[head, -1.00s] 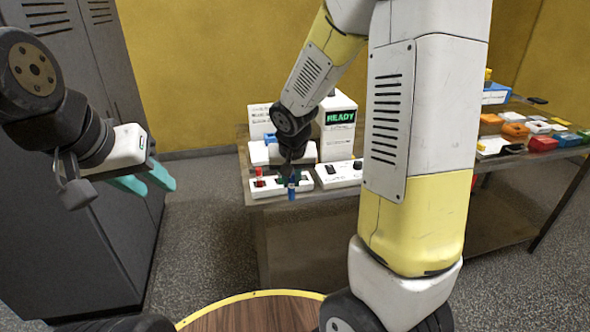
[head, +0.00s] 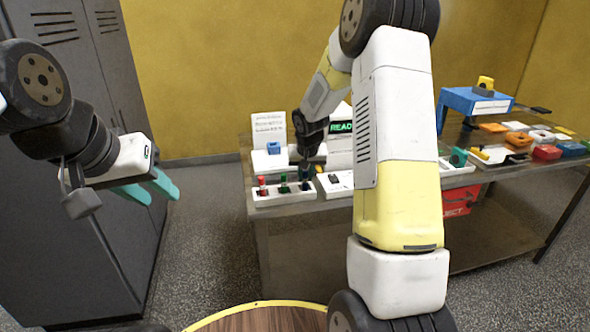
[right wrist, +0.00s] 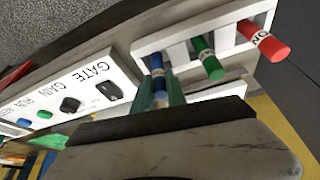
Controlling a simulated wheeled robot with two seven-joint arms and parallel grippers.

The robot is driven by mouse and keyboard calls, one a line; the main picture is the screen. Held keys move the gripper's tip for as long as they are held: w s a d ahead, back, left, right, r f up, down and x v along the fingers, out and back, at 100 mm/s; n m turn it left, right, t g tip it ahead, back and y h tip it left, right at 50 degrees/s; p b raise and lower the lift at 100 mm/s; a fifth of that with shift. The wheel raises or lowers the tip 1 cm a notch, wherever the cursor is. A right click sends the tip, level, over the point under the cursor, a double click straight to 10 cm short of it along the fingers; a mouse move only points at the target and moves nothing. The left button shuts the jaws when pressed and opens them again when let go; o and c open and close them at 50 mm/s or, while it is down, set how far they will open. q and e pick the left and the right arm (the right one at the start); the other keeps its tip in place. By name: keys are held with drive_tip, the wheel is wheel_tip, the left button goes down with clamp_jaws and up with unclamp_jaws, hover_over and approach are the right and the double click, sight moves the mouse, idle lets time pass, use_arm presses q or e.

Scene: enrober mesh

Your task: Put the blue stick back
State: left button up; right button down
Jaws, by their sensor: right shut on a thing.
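A white rack (head: 284,199) sits at the table's front left, holding a red stick (head: 262,186) and a green stick (head: 284,185). In the right wrist view these are the red stick (right wrist: 263,40) and green stick (right wrist: 208,60). My right gripper (head: 306,168) is at the rack's right end, shut on the blue stick (right wrist: 158,75). The blue stick is in line with the end slot beside the green stick; how deep it sits is hidden. My left gripper (head: 148,189) is open and empty, off the table at the left.
A white panel (right wrist: 70,98) with knobs and labels lies next to the rack. A READY display (head: 341,127) stands behind, partly hidden by my right arm. A blue stand (head: 462,99) and several coloured blocks occupy the table's right. A grey locker (head: 75,200) stands left.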

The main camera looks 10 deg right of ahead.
drive_tip(key=shift+f, duration=0.15)
drive_tip(key=c, duration=1.3)
unclamp_jaws()
drive_tip(key=shift+c, duration=0.2)
drive_tip(key=shift+r, duration=0.35)
drive_tip(key=s+a+r+t+y, duration=0.1)
drive_tip(key=s+a+r, duration=0.1)
drive_tip(key=s+r, duration=1.7)
drive_tip(key=s+a+r+n+y, duration=0.1)
drive_tip(key=s+a+r+n, duration=0.1)
drive_tip(key=s, duration=1.2)
drive_tip(key=shift+a+t+y, duration=0.4)
